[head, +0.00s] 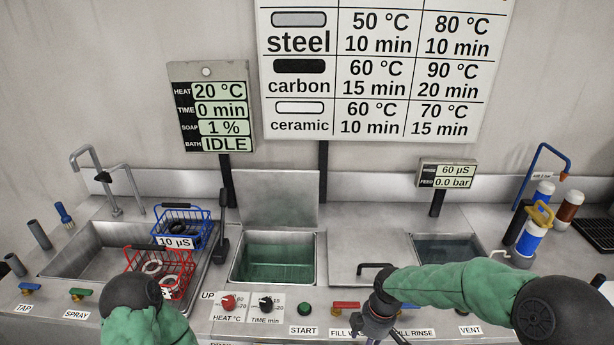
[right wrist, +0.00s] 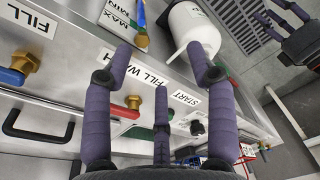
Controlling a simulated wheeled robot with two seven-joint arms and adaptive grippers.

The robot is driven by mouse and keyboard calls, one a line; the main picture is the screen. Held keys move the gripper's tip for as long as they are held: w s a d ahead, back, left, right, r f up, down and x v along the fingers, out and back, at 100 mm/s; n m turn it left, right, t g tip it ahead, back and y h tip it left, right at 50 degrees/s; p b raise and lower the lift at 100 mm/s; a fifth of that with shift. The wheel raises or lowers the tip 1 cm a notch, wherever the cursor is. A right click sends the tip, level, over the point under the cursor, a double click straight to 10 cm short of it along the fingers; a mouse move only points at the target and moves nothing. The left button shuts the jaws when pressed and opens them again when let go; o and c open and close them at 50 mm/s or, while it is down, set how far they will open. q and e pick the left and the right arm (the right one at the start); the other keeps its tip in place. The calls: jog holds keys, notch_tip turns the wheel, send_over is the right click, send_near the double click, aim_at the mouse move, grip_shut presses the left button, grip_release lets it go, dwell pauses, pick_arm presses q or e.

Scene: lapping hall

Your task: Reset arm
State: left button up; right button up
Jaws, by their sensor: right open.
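My right arm reaches in from the right in the head view. Its gripper (head: 380,325) is over the front panel near the fill labels, partly cut off by the lower edge. In the right wrist view this gripper (right wrist: 160,65) has its purple fingers spread, with nothing between them. The panel, with its START and FILL labels, lies beyond them. My left arm shows only as a green sleeve and dark joint at the lower left of the head view; its gripper is not visible.
A red basket (head: 184,265) with pale rings and a blue basket (head: 165,215) with dark rings are at the left sink (head: 75,262). The middle bath (head: 278,270) is open with greenish liquid. Bottles (head: 532,236) stand at right. The bath display (head: 212,110) reads 20 °C, IDLE.

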jog(key=s+a+f+m+y, duration=0.1)
jog(key=s+a+f+m, duration=0.1)
jog(key=s+f+m, duration=0.6)
jog(key=s+a+f+m+y, duration=0.1)
jog(key=s+a+f+m, duration=0.2)
jog(key=s+f+m, duration=0.5)
notch_tip(320, 180, down, 6)
jog(key=shift+s+a+r+m+t, duration=0.1)
jog(key=shift+s+a+m+t, duration=0.15)
jog(key=shift+m+t, duration=0.05)
